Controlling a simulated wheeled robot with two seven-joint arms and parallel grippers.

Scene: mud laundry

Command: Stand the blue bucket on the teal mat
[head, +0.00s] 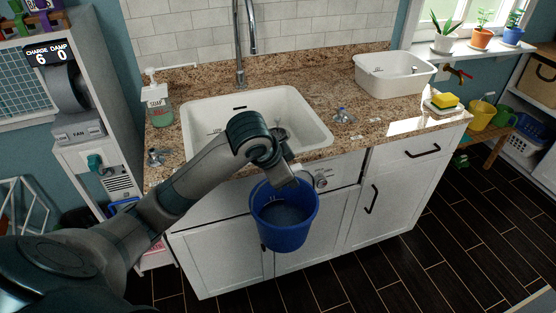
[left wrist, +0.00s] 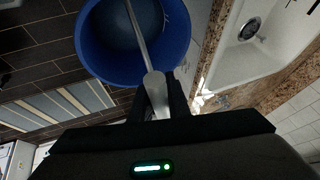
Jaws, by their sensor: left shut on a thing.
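The blue bucket (head: 285,228) hangs upright in front of the white cabinet doors under the sink, clear of the counter. Its inside looks paler at the bottom; I cannot tell if that is water. My left gripper (head: 291,178) is above its rim. In the left wrist view my left gripper (left wrist: 160,98) is shut on the bucket's grey handle (left wrist: 137,30), with the blue bucket (left wrist: 92,45) beyond it. A flat mat with blue-grey and beige stripes (left wrist: 62,106) lies on the dark floor there; I cannot tell if it is the teal mat. My right gripper is out of view.
The granite counter (head: 345,95) holds a sink (head: 205,137), a soap bottle (head: 158,105), a white basin (head: 395,72) and a yellow sponge (head: 445,100). A yellow bucket (head: 481,115) stands at the right. The dark floor (head: 455,215) right of the cabinets is clear.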

